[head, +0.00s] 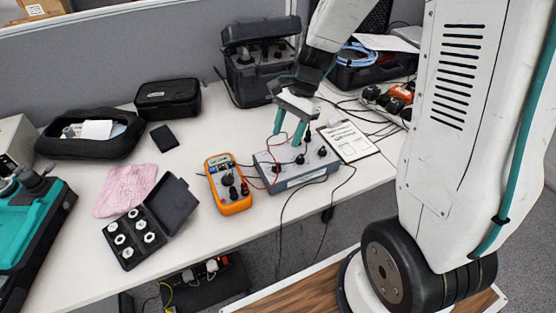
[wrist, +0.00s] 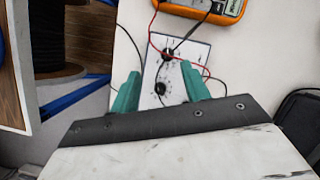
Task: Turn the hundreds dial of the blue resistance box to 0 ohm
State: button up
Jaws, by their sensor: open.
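The blue resistance box (head: 304,178) lies near the table's front edge, with a pale top and a blue-grey side. Several black knobs stand on its top; one is the right knob (head: 322,152) in the head view. The wrist view shows part of the box (wrist: 185,73), with one dial knob (wrist: 160,88) between my fingers and another (wrist: 168,55) farther up. The labels are too small to read, so I cannot tell which is the hundreds dial or its setting. My gripper (head: 288,134) is open and points down over the box, with teal fingers apart.
An orange multimeter (head: 229,184) stands left of the box, with red and black leads running between them. A clipboard (head: 348,140) lies to the right. Leads hang over the front edge. A black case of weights (head: 150,222) lies farther left.

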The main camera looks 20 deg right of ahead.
jog(key=m, duration=0.2)
send_near(277, 164)
jog(key=f, duration=0.1)
jog(key=x, duration=0.7)
jog(key=shift+s+a+f, duration=0.1)
jog(key=shift+a+f, duration=0.2)
jog(key=c, duration=1)
